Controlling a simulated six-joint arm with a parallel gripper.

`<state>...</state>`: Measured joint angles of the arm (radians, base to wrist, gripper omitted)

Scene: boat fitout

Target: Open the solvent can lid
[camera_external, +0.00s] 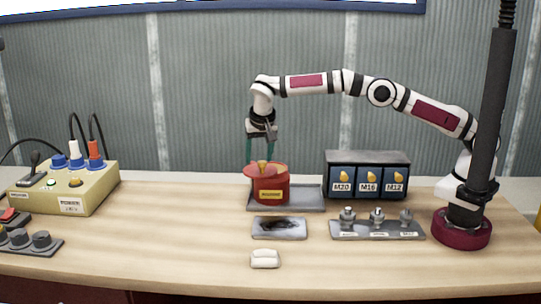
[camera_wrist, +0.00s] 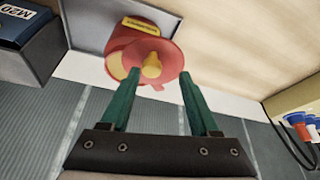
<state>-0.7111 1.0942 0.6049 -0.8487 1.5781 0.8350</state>
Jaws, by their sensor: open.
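The red solvent can (camera_external: 270,190) stands on a grey tray (camera_external: 312,198) near the middle of the bench. Its red lid (camera_external: 252,172) carries a yellow knob (camera_external: 262,165) and looks slightly off to the left or tilted; a gap cannot be made out clearly. In the wrist view the can (camera_wrist: 125,38) shows its yellow label, with the lid (camera_wrist: 168,62) and knob (camera_wrist: 152,66) facing me. My gripper (camera_external: 260,156) points down just above the lid. In the wrist view my gripper (camera_wrist: 158,82) is open, its green fingers on either side below the knob, apparently not touching it.
A stained grey plate (camera_external: 280,228) and a white pad (camera_external: 265,259) lie in front of the can. A bin rack (camera_external: 368,176) and a fitting stand (camera_external: 377,230) are on the right. A yellow control box (camera_external: 65,188) is on the left. Bench between is clear.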

